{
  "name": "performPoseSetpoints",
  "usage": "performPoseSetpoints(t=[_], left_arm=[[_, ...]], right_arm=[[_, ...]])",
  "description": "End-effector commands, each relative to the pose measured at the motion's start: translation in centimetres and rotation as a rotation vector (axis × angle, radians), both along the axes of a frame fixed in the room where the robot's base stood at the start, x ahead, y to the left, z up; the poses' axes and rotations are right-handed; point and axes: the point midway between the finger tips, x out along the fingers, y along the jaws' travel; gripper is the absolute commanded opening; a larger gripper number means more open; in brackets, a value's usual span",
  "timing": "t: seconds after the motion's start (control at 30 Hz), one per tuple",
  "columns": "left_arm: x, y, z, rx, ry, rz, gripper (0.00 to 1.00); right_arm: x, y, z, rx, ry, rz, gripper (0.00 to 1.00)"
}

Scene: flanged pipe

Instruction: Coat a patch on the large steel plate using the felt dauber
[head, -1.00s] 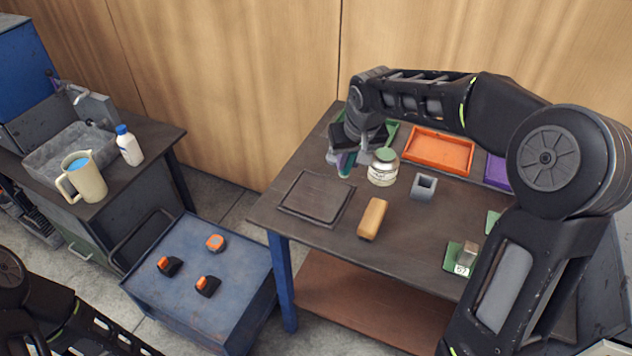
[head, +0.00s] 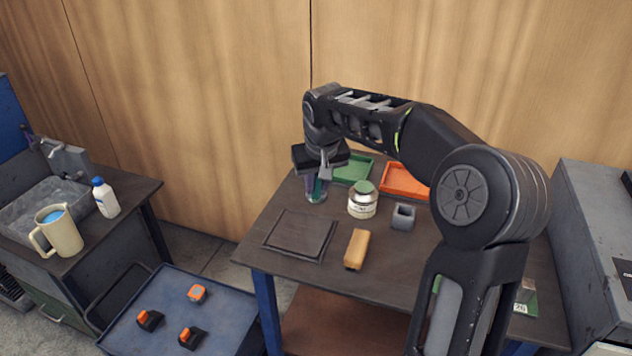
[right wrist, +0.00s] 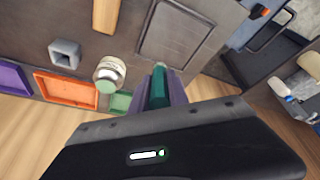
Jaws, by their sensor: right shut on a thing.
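The large dark steel plate (head: 300,234) lies flat on the front left of the workbench; it also shows at the top of the right wrist view (right wrist: 178,32). My right gripper (head: 318,183) is over the back left of the bench, behind the plate. It is shut on a slim teal thing, probably the felt dauber (right wrist: 158,88), held between the purplish fingers. A labelled jar with a green lid (head: 362,203) stands just right of the gripper. My left gripper is out of view.
A tan wooden block (head: 357,247) and a grey square holder (head: 403,216) stand on the bench. Green (head: 354,168) and orange (head: 400,178) trays lie behind. A blue cart (head: 225,310) with orange-topped pieces stands at left. A jug (head: 58,234) and bottle (head: 106,198) are farther left.

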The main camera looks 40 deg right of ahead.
Motion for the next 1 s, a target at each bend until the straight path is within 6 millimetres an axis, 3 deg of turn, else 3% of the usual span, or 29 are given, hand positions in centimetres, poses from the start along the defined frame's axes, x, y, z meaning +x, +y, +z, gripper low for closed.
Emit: performPoseSetpoints(t=[0.1,0.3,0.7,0.83,1.0], left_arm=[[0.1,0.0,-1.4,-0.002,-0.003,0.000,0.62],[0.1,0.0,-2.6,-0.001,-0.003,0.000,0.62],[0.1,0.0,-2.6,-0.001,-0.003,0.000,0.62],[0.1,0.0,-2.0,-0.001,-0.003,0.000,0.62],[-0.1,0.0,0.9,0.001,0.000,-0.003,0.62]], right_arm=[[0.0,0.0,-1.8,0.001,0.002,0.000,0.00],[0.0,0.0,-3.4,0.001,0.001,0.000,0.00],[0.0,0.0,-3.6,0.001,0.000,0.000,0.00],[0.3,0.6,-2.9,0.001,-0.002,0.012,0.00],[0.9,1.8,-1.5,0.009,0.023,0.033,0.00]])
